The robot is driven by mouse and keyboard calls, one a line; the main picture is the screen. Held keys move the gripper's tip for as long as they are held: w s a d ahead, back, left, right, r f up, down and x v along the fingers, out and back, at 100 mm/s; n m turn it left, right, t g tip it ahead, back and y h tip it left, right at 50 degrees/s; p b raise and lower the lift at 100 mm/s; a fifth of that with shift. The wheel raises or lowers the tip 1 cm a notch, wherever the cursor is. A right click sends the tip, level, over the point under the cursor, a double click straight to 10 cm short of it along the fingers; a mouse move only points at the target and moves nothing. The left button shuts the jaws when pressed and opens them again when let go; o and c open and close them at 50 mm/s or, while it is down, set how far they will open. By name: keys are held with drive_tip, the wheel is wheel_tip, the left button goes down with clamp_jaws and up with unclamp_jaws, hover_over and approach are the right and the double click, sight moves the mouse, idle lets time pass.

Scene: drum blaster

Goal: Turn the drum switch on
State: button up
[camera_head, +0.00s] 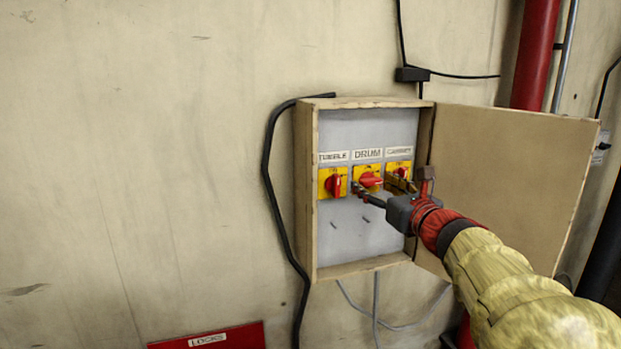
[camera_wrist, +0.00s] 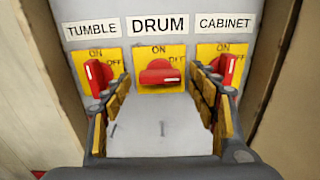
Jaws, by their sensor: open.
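The drum switch is a red knob (camera_wrist: 160,73) on a yellow plate under a DRUM label. Its handle lies horizontal; ON is printed above it and OFF to its upper right. In the head view the drum knob (camera_head: 370,179) is the middle one of three. My gripper (camera_wrist: 162,98) is open and empty, its fingers spread to the left and right in front of and just below the drum knob. I see no clear contact with the knob. In the head view my gripper (camera_head: 381,190) reaches into the box from the right and partly covers the right switch.
The tumble switch (camera_wrist: 98,76) and cabinet switch (camera_wrist: 228,70) flank it closely, both handles upright, near my fingers. The wooden box (camera_head: 306,200) has its door (camera_head: 510,180) swung open to the right, behind my arm. A black cable (camera_head: 268,170) runs along the left side.

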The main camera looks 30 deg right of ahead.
drive_tip(key=shift+w, duration=0.1)
drive_tip(key=shift+s+r, duration=0.15)
drive_tip(key=shift+s, duration=0.1)
drive_tip(key=shift+c, duration=0.4)
drive_tip(key=shift+w, duration=0.15)
drive_tip(key=shift+c, duration=1.3)
drive_tip(key=c, duration=0.8)
